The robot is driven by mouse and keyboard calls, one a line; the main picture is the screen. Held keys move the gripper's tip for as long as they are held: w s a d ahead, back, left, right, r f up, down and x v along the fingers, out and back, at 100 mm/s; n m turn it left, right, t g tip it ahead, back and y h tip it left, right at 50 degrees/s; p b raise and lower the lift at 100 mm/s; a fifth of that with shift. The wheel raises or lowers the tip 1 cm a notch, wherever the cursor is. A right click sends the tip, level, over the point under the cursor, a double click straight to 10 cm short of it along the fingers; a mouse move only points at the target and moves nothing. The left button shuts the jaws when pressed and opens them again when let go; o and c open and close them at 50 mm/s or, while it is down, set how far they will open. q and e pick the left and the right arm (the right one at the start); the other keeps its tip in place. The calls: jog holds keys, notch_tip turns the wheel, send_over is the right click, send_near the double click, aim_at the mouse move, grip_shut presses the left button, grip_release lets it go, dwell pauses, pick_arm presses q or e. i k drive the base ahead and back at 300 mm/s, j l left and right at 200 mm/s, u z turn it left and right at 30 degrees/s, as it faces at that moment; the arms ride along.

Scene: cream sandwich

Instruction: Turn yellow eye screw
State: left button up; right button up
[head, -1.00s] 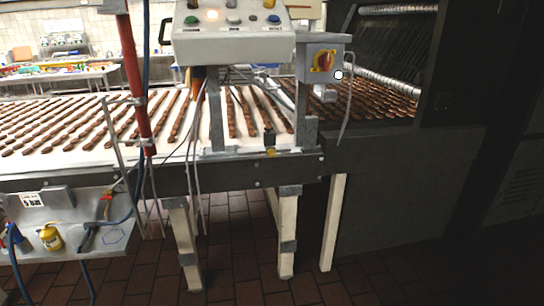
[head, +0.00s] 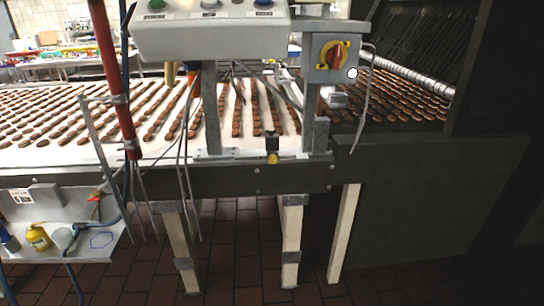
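A small yellow knob-like piece (head: 273,158), which looks like the yellow eye screw, sits on the front edge of the conveyor frame below a dark upright fitting (head: 271,140). It is too small to make out an eye or its turn angle. Neither of my grippers shows in the head view.
A conveyor carries rows of brown biscuits (head: 60,125) behind the dark front rail (head: 230,180). Above hang a control panel (head: 210,37) and a grey box with a red-and-yellow rotary switch (head: 335,55). A red pole (head: 112,75) and loose cables stand left. A metal shelf (head: 105,243) holds a yellow can (head: 38,237).

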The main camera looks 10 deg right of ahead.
aim_at(273, 159)
jog(key=i+l+u, duration=0.1)
jog(key=l, duration=0.25)
jog(key=i+l+u, duration=0.1)
jog(key=i+l, duration=0.2)
jog(key=i+l+u, duration=0.15)
jog(key=l, duration=0.25)
jog(key=i+l+u, duration=0.1)
jog(key=l, duration=0.3)
jog(key=i+l+u, duration=0.1)
jog(key=i+l, duration=0.15)
jog(key=l, duration=0.15)
jog(key=i+l+u, duration=0.1)
jog(key=l, duration=0.3)
jog(key=i+l+u, duration=0.15)
jog(key=l, duration=0.3)
jog(key=i+l+u, duration=0.1)
jog(key=l, duration=0.35)
